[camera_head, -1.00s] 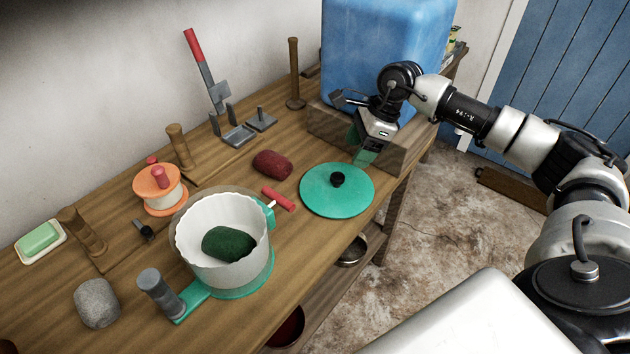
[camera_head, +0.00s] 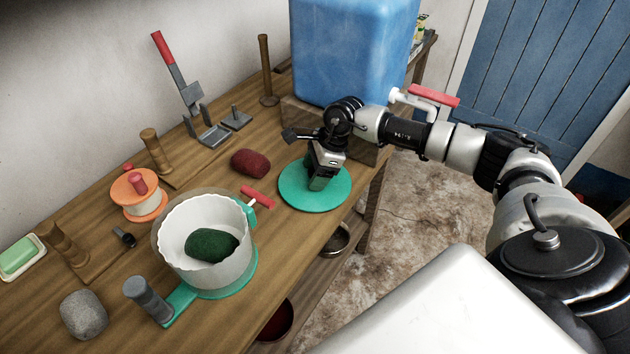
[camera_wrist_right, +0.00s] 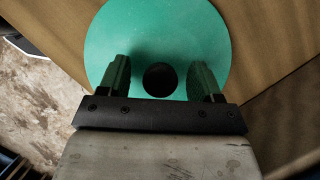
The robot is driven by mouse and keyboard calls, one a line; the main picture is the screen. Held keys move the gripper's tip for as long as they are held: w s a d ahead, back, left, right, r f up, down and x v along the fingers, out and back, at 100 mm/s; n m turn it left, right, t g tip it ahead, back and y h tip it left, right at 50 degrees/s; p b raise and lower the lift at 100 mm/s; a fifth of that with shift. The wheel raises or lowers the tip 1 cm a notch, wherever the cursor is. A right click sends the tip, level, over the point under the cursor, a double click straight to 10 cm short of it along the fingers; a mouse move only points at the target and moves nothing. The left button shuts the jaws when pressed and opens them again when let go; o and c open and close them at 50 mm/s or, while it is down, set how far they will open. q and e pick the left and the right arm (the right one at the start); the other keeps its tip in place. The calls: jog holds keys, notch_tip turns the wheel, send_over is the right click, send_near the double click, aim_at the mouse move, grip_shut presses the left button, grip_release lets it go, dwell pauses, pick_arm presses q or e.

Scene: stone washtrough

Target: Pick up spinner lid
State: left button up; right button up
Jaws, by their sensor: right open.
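The spinner lid (camera_head: 301,199) is a flat green disc lying on the wooden table near its front edge. In the right wrist view the lid (camera_wrist_right: 158,35) has a round black knob (camera_wrist_right: 160,80) at its middle. My right gripper (camera_head: 318,184) is over the lid and hides the knob in the head view. In the wrist view its two open fingers (camera_wrist_right: 160,78) stand on either side of the knob, with a gap on each side. The spinner bowl (camera_head: 207,250), white with a green base, stands to the left and holds a dark green lump (camera_head: 211,245). My left gripper is not in view.
A red lump (camera_head: 250,162) lies left of the lid. A large blue container (camera_head: 350,50) on a wooden block stands behind my right gripper. Metal bowls (camera_head: 337,240) sit on a shelf below.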

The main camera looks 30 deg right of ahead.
jog(key=c, duration=1)
jog(key=shift+c, duration=0.2)
jog(key=shift+r, duration=0.15)
